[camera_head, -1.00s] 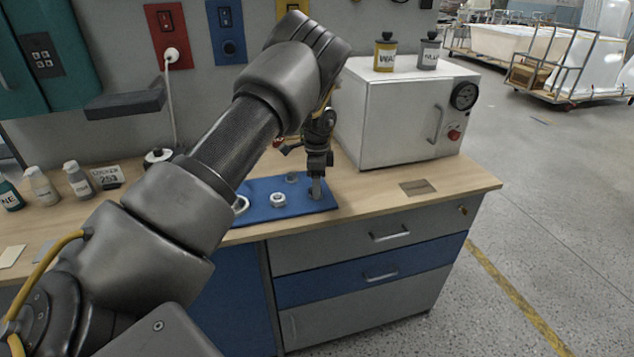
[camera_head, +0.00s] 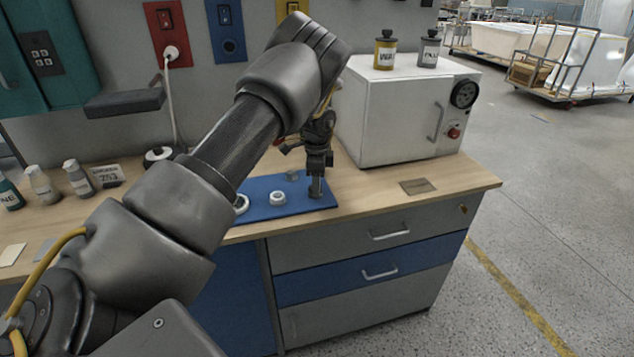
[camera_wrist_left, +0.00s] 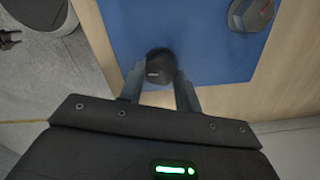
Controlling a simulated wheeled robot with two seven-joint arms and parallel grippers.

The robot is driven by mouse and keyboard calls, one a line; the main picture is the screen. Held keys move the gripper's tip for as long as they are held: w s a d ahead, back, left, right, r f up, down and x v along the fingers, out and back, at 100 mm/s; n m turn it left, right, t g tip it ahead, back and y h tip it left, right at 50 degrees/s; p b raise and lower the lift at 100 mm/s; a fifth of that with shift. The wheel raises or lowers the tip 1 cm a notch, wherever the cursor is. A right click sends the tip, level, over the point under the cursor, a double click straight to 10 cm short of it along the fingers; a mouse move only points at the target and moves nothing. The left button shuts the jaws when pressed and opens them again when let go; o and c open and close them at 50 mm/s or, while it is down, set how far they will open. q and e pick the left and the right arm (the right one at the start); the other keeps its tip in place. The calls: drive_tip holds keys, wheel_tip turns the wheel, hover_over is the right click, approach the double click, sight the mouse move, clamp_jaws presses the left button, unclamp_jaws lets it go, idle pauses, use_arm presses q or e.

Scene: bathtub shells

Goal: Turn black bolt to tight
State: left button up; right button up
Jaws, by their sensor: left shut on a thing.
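The black bolt (camera_wrist_left: 160,62) shows in the left wrist view as a dark round head with a short light mark, standing on the blue board (camera_wrist_left: 205,55). My left gripper (camera_wrist_left: 160,84) is shut on it, one finger on each side. In the head view the left gripper (camera_head: 316,188) points down at the right end of the blue board (camera_head: 262,208), and its fingers hide the bolt. How deep the bolt sits cannot be seen. My right gripper is in neither view.
A white nut-like piece (camera_head: 278,198), a white ring (camera_head: 241,204) and a grey piece (camera_head: 292,175) are on the board, left of the gripper. A white oven-like box (camera_head: 395,118) stands behind to the right. The worktop (camera_head: 455,178) at right is mostly clear.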

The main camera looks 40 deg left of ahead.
use_arm(q)
drive_tip(key=m+p, duration=0.1)
drive_tip(key=m, duration=0.4)
drive_tip(key=shift+s, duration=0.1)
drive_tip(key=m, duration=0.4)
drive_tip(key=shift+m, duration=0.4)
drive_tip(key=m, duration=0.4)
drive_tip(key=shift+s+m+p, duration=0.15)
drive_tip(key=shift+m+p, duration=0.15)
drive_tip(key=m, duration=1)
drive_tip(key=shift+s+a, duration=0.1)
drive_tip(key=shift+a, duration=0.05)
drive_tip(key=m+p, duration=0.1)
drive_tip(key=m, duration=0.2)
drive_tip(key=shift+m, duration=0.3)
drive_tip(key=m+p, duration=0.1)
drive_tip(key=m, duration=0.2)
drive_tip(key=shift+r+p, duration=0.1)
drive_tip(key=shift+p, duration=0.25)
drive_tip(key=shift+a+m+p, duration=0.15)
drive_tip(key=shift+m+p, duration=0.85)
drive_tip(key=shift+m, duration=1.1)
